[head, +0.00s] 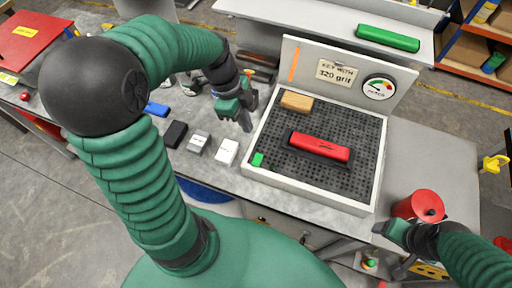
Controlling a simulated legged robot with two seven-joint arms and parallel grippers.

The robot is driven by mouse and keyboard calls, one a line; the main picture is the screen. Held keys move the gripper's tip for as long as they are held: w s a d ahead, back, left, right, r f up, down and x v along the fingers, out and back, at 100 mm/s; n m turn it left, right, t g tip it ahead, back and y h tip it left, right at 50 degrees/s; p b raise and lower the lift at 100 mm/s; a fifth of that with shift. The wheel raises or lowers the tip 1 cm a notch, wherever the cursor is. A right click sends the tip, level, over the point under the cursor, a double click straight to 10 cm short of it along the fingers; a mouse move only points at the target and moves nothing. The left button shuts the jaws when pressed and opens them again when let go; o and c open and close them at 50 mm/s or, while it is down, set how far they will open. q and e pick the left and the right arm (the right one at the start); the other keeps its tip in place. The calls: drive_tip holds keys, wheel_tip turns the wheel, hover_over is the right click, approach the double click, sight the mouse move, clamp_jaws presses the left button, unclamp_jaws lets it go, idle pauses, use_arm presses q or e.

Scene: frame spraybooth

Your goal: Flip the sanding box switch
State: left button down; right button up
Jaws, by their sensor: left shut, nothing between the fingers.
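The sanding box (305,193) is a white-rimmed box with a black perforated top and an upright back panel. A small bright green piece (257,159) sits at its front left corner; it may be the switch, but its position is too small to read. My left gripper (246,122) is shut and empty, pointing down by the box's left edge, behind the green piece and apart from it. My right gripper (385,230) is at the lower right, by the box's front right corner; its fingers are not clear.
A red sanding block (320,146) and a tan block (296,101) lie on the perforated top. The back panel has a gauge (379,87). Several small blocks, including a white one (227,151), line the bench left of the box. A red can (418,206) stands beside my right gripper.

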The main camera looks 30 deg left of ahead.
use_arm(q)
drive_tip(key=shift+w+d, duration=0.1)
drive_tip(key=shift+d, duration=0.05)
approach(258, 160)
drive_tip(key=f, duration=0.2)
drive_tip(key=w+d+f, duration=0.1)
drive_tip(key=w+f, duration=0.1)
drive_tip(key=f, duration=0.1)
drive_tip(key=shift+d+f+p, duration=0.2)
drive_tip(key=shift+f+p, duration=0.1)
drive_tip(key=shift+p, duration=0.05)
drive_tip(key=shift+s+f, duration=0.1)
drive_tip(key=shift+f, duration=0.3)
drive_tip(key=shift+s+d+r+p, duration=0.1)
drive_tip(key=shift+s+r+p, duration=0.15)
drive_tip(key=shift+s+p, duration=0.25)
drive_tip(key=shift+s, duration=0.25)
drive_tip(key=shift+r, duration=0.1)
